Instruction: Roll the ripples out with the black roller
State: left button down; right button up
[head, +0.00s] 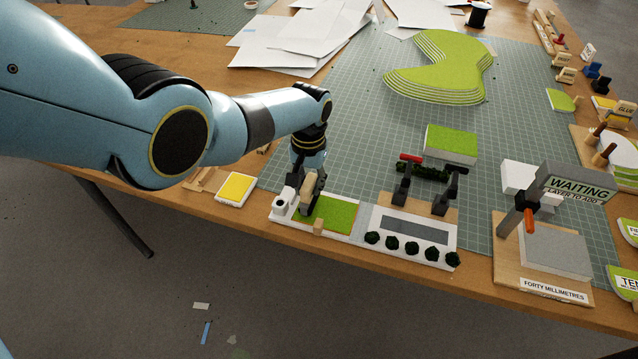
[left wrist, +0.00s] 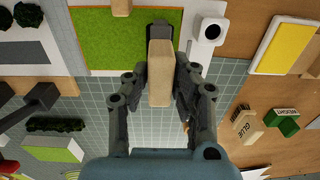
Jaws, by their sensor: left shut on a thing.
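My left gripper (head: 309,196) is shut on a pale wooden block-like handle (left wrist: 160,75). A dark end piece (left wrist: 160,32), seemingly the black roller, shows beyond the handle in the left wrist view. The gripper holds it low over a small green turf patch (head: 338,216) on a white base at the table's front edge. The turf also shows in the left wrist view (left wrist: 110,45). I cannot tell whether the roller touches the turf, and no ripples can be made out. My right gripper is not in view.
Next to the turf is a grey panel (head: 405,227) with several dark bushes. Dark upright holders (head: 441,203) and a red-handled thing (head: 411,158) stand behind it. A yellow pad (head: 236,188) lies left. A WAITING sign (head: 578,188) stands right. The green cutting mat (head: 350,130) has clear room.

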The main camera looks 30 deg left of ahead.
pick_arm(q)
jog(key=shift+s+a+f, duration=0.15)
jog(key=shift+s+a, duration=0.15)
jog(key=shift+a, duration=0.25)
notch_tip(320, 180, up, 3)
jog(key=p, duration=0.3)
jog(key=shift+w+a, duration=0.1)
notch_tip(320, 180, up, 3)
jog(key=shift+f+p, duration=0.15)
jog(key=shift+p, duration=0.55)
jog(key=shift+w+r, duration=0.1)
jog(key=shift+r, duration=1.1)
jog(key=shift+d, duration=0.2)
